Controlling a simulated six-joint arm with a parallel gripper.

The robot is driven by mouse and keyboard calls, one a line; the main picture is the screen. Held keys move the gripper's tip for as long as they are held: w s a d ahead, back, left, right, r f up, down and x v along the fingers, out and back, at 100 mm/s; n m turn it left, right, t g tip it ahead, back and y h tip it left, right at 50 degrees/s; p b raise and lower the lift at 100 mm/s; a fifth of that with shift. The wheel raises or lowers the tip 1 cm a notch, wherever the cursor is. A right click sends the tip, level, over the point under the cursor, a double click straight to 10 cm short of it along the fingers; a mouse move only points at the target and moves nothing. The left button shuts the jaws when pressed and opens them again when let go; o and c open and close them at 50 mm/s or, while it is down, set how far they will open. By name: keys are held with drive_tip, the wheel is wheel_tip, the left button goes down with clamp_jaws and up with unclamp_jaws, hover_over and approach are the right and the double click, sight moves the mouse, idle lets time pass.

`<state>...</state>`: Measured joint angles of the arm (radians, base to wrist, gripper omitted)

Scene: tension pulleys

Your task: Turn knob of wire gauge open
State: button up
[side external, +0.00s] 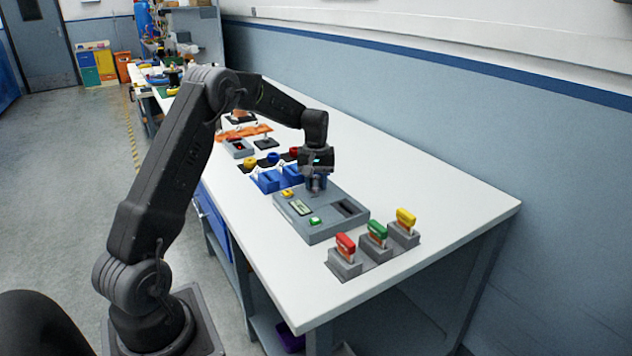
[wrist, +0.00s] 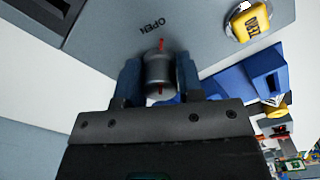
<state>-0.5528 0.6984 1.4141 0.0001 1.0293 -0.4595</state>
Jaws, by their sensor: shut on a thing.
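The wire gauge (side external: 322,228) is a grey box on the white bench, with a small screen, a green button, a yellow button and a dark slot. Its knob (wrist: 158,75) shows in the wrist view as a dark grey cylinder with a red line on it. The line points toward the word OPEN (wrist: 154,25) printed on the gauge, where it appears upside down. My gripper (side external: 317,186) is over the back corner of the gauge, pointing down. Its two fingers are shut on the knob, one on each side. In the side view the knob is hidden by the fingers.
Stands with red (side external: 345,245), green (side external: 377,234) and yellow (side external: 405,220) handled pieces are in front of the gauge. Blue blocks (side external: 268,180) stand just behind it. The yellow button (wrist: 250,22) is near my gripper. The bench's right side is clear.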

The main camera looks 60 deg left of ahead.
sight(316, 177)
drive_tip(key=n, duration=0.5)
drive_tip(key=shift+n, duration=0.4)
idle(0.4)
drive_tip(key=o, duration=0.9)
wheel_tip(316, 177, up, 14)
drive_tip(key=shift+f, duration=0.1)
idle(0.3)
